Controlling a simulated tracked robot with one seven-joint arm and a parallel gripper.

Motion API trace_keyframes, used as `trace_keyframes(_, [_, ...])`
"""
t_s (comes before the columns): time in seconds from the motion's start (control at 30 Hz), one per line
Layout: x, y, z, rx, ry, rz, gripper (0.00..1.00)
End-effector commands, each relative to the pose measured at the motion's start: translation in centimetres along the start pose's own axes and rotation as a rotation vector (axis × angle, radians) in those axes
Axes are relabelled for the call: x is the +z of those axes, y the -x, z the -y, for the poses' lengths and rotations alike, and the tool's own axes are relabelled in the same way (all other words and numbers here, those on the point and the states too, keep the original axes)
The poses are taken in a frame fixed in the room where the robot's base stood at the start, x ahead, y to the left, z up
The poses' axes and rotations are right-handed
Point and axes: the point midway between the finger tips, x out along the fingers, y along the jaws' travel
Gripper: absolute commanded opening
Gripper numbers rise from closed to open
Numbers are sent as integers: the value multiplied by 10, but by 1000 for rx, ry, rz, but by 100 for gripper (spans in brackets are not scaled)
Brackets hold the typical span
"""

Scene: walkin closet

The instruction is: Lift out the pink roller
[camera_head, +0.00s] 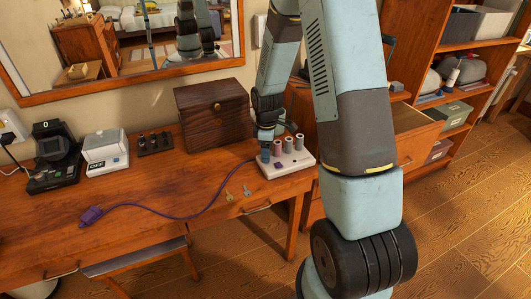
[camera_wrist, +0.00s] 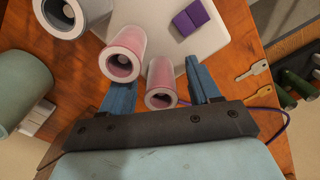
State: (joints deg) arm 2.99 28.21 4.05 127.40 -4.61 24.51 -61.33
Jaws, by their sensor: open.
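A white heater base (camera_head: 288,165) stands near the right end of the wooden desk, with several upright rollers on it. In the wrist view a small pink roller (camera_wrist: 160,78) stands between my two blue fingers, and a larger pink roller (camera_wrist: 124,52) stands beside it, to the left. A grey-white roller (camera_wrist: 62,14) is at the top left. My gripper (camera_wrist: 158,76) is open around the small pink roller, with a gap visible on its right; contact on the left cannot be told. In the head view my gripper (camera_head: 271,142) is low over the base, partly hiding the rollers.
A dark wooden box (camera_head: 212,108) stands behind the base. A purple cord (camera_head: 175,220) runs across the desk to a plug, and keys (camera_head: 236,193) lie near the front edge. Devices stand at the left, a mirror behind. A greenish cylinder (camera_wrist: 18,90) is left in the wrist view.

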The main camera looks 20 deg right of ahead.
Motion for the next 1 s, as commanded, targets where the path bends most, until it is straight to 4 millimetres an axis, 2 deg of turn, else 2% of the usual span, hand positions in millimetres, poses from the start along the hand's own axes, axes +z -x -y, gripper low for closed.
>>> trace_keyframes(0.27, [0,-3,0,0,0,0,62])
trace_keyframes(0.83, [0,-3,0,0,0,0,8])
trace_keyframes(1.0, [0,-2,0,0,0,0,6])
